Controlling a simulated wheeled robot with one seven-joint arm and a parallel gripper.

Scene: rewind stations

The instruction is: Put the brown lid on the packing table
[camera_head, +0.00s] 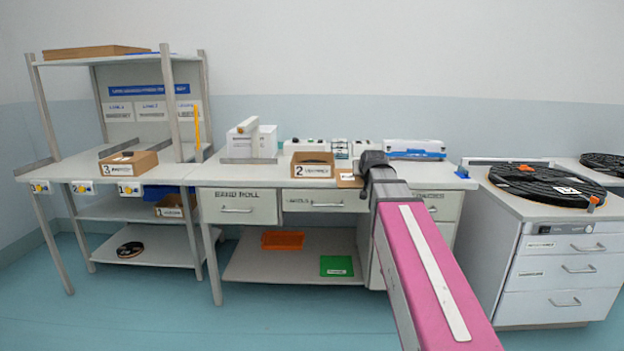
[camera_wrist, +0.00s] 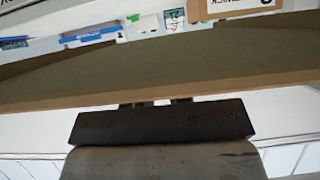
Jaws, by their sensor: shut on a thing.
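My gripper (camera_head: 364,168) is shut on the brown lid, which fills the wrist view as a wide brown board (camera_wrist: 160,75). In the head view only a small brown piece of the lid (camera_head: 347,180) shows left of my gripper, by the front edge of the middle bench; the rest is hidden or unclear. My arm hides part of that bench. A grey table (camera_head: 75,169) with an upright shelf frame stands at the left. I cannot read a label that tells which surface is the packing table.
Open box 3 (camera_head: 128,164) stands on the left table and open box 2 (camera_head: 312,166) on the middle bench (camera_head: 225,172). White equipment (camera_head: 252,141) stands at the bench's back left. A black reel (camera_head: 545,185) lies on the right cabinet. The left table's far left is clear.

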